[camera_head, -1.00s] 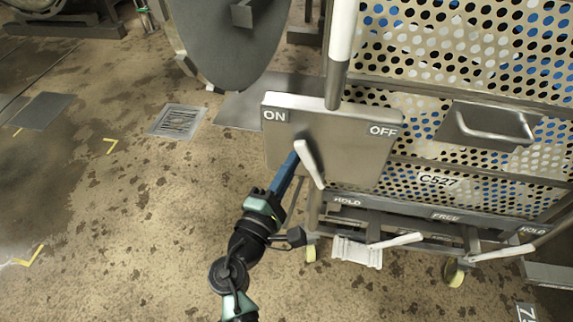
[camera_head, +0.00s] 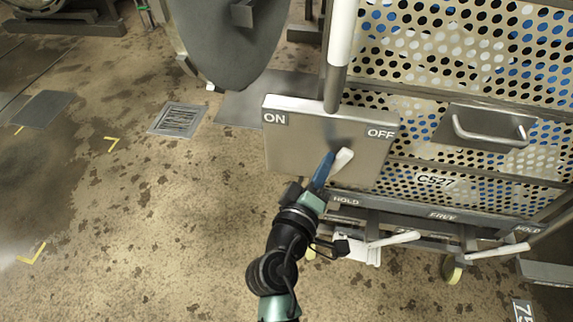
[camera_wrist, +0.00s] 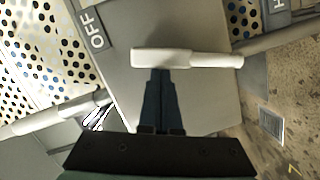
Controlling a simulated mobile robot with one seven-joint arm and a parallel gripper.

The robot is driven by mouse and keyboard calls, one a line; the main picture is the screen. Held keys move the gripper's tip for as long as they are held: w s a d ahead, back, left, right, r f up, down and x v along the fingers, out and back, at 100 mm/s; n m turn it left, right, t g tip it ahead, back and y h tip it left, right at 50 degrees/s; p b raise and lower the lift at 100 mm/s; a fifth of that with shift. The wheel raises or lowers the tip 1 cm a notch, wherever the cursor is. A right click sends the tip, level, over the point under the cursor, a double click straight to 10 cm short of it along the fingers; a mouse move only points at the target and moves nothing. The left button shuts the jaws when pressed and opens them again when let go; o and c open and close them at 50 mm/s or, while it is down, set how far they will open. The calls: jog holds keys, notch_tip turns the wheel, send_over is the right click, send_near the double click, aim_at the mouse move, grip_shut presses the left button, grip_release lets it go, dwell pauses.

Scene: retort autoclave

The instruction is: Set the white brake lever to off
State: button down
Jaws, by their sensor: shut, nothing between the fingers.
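The white brake lever (camera_head: 343,159) is on the front of a grey metal plate (camera_head: 290,150) marked ON at its left and OFF at its right. The lever shows at the right part of the plate, below OFF, and its lower part is partly hidden by my gripper. My gripper (camera_head: 328,160) is shut and empty, its blue fingertips at the lever's left side. In the wrist view the lever (camera_wrist: 185,58) lies across, just beyond the shut fingertips (camera_wrist: 163,73). They seem to touch it, but a small gap cannot be ruled out.
A white-and-grey upright bar (camera_head: 340,45) rises behind the plate. A perforated cart side (camera_head: 440,90) with a recessed handle (camera_head: 490,135) stands at the right. Below are HOLD and FREE labels and white pedals (camera_head: 395,239). Open floor (camera_head: 150,230) lies at the left.

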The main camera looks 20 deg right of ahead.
jog(key=shift+s+d+f+m+y, duration=0.2)
jog(key=shift+s+d+m, duration=0.2)
jog(key=shift+d+m, duration=0.25)
jog(key=shift+s+d+f+m+y, duration=0.1)
jog(key=shift+s+d+m+y, duration=0.1)
jog(key=shift+s+d+m, duration=0.4)
jog(key=shift+w+a+m, duration=0.1)
jog(key=shift+w+m, duration=0.15)
